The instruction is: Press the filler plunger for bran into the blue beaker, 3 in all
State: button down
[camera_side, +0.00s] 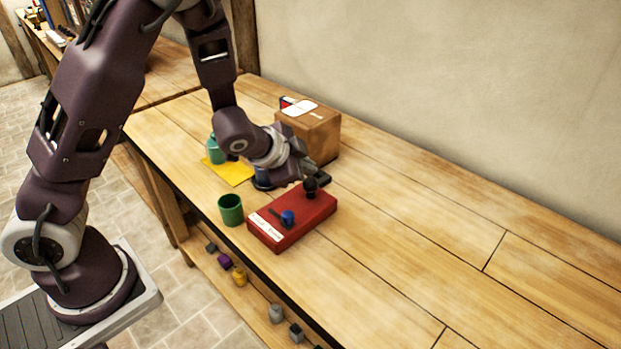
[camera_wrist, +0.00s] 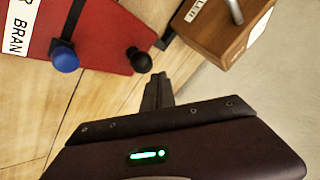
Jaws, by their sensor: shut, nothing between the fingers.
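The red filler box (camera_side: 292,219) stands on the bench with a blue plunger knob (camera_side: 288,217) and a black knob (camera_side: 310,190) on top. In the wrist view, its label (camera_wrist: 17,25) reads "BRAN" beside the blue knob (camera_wrist: 64,57); the black knob (camera_wrist: 138,61) is at the other end. A dark blue vessel, apparently the blue beaker (camera_side: 262,180), is partly hidden behind my arm. My gripper (camera_wrist: 158,82) is shut and empty, close beside the black knob; whether they touch I cannot tell.
A green beaker (camera_side: 231,210) stands left of the red box near the bench edge. A teal bottle (camera_side: 215,150) is by a yellow mat (camera_side: 236,174). A brown wooden box (camera_side: 320,135) stands behind my gripper. The bench's right side is clear.

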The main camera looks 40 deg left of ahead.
aim_at(307, 182)
jog(key=shift+r, duration=0.15)
jog(key=shift+r, duration=2.45)
jog(key=s+a+r+n+g, duration=0.1)
jog(key=s+r+n, duration=0.3)
jog(key=s+r, duration=0.35)
jog(key=s+d+r+n+g, duration=0.1)
jog(key=s+d+r+n, duration=0.1)
jog(key=s, duration=0.8)
jog(key=s+d+r+n+g+h, duration=0.1)
jog(key=s+d+r, duration=0.1)
jog(key=s, duration=0.9)
jog(key=shift+s+r+n+g, duration=0.25)
jog(key=shift+r+n+g, duration=0.05)
jog(key=shift+r+n, duration=0.1)
